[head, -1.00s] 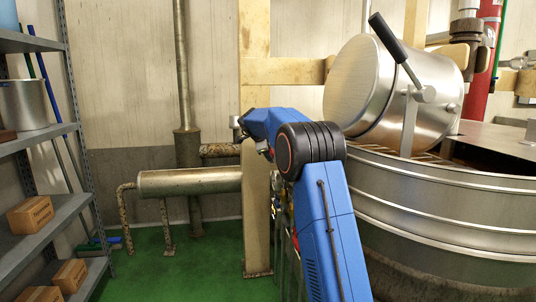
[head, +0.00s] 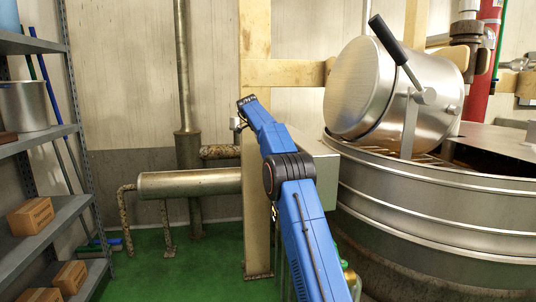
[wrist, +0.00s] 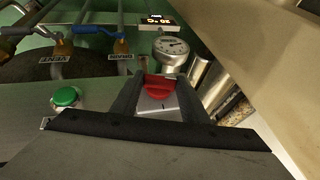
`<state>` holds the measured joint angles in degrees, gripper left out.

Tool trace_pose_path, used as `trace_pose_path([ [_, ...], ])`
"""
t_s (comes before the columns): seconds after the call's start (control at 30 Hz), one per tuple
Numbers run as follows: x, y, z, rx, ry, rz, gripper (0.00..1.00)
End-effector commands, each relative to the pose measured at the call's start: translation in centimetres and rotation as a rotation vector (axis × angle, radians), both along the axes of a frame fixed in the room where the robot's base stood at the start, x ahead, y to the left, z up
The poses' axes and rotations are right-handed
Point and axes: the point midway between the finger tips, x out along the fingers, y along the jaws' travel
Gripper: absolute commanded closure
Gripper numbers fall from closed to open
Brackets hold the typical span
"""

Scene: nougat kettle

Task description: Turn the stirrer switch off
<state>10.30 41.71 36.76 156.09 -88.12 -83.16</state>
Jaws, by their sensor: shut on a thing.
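The red stirrer switch (wrist: 160,87) is a rotary knob on a pale square plate with a dark mark below the knob. In the wrist view my gripper (wrist: 160,92) has one dark finger on each side of the knob and is shut on it. The switch sits on a grey control panel (wrist: 30,128). In the head view the control box (head: 322,175) shows partly behind my blue arm. The switch and my fingertips cannot be made out there.
A green button (wrist: 66,97) is left of the switch. A round gauge (wrist: 171,48), a lit display (wrist: 157,21) and a blue-handled valve (wrist: 95,32) lie beyond. A beige post (head: 256,200) stands close to my arm. The steel kettle (head: 440,215) is at right, shelves (head: 60,133) at left.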

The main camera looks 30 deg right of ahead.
Motion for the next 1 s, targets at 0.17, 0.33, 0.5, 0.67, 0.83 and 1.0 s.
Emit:
trace_pose_path([
  [0.17, 0.00, -0.10, -0.15, 0.007, 0.024, -0.003, 0.82],
  [0.33, -0.01, -0.12, -0.18, 0.008, 0.032, -0.002, 0.82],
  [0.5, -0.03, -0.14, -0.16, 0.008, 0.033, -0.003, 0.82],
  [0.67, -0.04, -0.15, -0.17, 0.008, 0.033, -0.003, 0.82],
  [0.83, -0.02, -0.12, -0.11, 0.007, 0.031, -0.003, 0.41],
  [1.0, -0.01, -0.08, -0.06, 0.008, 0.030, -0.002, 0.41],
])
